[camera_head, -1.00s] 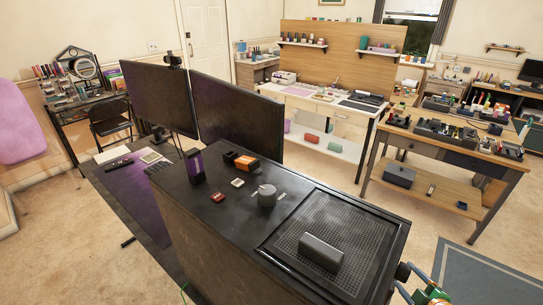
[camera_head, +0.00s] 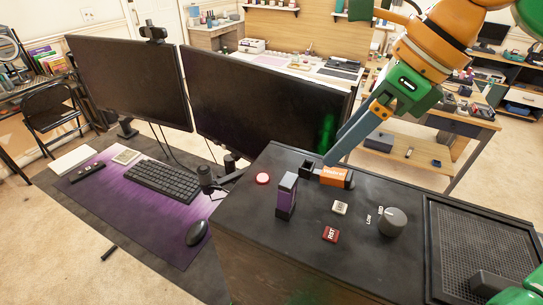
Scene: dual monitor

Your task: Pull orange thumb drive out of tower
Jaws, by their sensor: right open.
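Whether the drive sits in that block cannot be told. My right gripper (camera_head: 330,160) reaches down from the upper right, its blue-grey fingers open. The fingertips show just behind and above the left part of the drive, and I cannot tell whether they touch it.
Two monitors (camera_head: 262,110) stand behind and left, with a keyboard (camera_head: 160,185) and mouse (camera_head: 197,232).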

